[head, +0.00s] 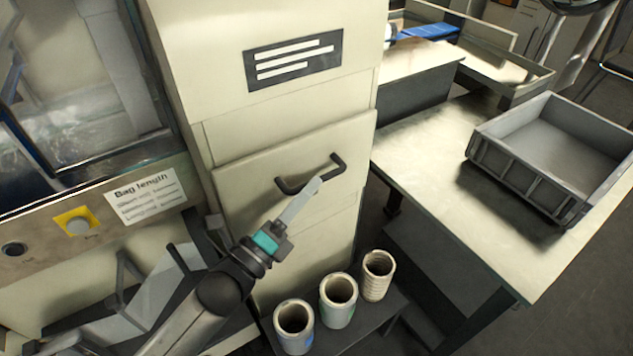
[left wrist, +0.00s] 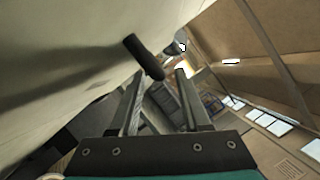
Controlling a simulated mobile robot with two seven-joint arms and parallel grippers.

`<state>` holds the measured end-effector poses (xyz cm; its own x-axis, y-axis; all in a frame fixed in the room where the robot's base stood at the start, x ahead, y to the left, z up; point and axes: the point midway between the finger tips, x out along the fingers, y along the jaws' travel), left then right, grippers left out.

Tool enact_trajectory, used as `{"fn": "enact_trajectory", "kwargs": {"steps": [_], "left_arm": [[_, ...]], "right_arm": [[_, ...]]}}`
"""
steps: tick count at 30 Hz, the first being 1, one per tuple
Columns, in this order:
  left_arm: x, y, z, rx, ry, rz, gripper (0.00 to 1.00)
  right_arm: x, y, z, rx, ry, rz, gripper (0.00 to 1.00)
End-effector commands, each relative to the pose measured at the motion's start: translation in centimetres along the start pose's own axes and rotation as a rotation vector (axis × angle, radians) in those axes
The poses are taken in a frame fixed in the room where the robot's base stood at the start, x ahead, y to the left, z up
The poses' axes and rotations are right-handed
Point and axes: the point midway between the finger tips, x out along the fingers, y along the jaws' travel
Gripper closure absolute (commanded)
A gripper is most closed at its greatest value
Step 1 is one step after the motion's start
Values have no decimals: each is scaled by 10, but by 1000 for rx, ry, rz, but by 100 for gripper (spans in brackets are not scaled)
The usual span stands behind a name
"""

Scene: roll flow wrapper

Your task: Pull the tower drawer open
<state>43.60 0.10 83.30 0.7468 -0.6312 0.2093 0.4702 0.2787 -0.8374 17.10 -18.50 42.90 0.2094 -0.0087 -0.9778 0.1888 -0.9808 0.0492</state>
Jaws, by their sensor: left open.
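In the left wrist view, the handle (left wrist: 142,55) slants in from the upper left. Its lower end shows between the two spread fingertips (left wrist: 160,74). The jaws are open, and I cannot tell whether a finger touches the handle. My right gripper is not in view.
Several rolls, one of them in the middle (head: 338,300), stand on a low dark shelf below the drawer. A table (head: 440,160) with a grey crate (head: 520,178) is at the right. The machine's panel with a yellow-framed button (head: 77,224) is at the left.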

Motion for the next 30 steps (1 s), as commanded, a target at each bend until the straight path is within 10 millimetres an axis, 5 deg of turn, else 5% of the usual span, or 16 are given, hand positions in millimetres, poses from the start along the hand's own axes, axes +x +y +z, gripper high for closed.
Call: {"fn": "enact_trajectory", "kwargs": {"steps": [7,19,30], "left_arm": [[28,0,0,0,0,-2,53],[34,0,0,0,1,0,53],[34,0,0,0,1,0,93]], "right_arm": [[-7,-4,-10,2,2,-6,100],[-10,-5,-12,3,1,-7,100],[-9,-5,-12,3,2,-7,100]]}}
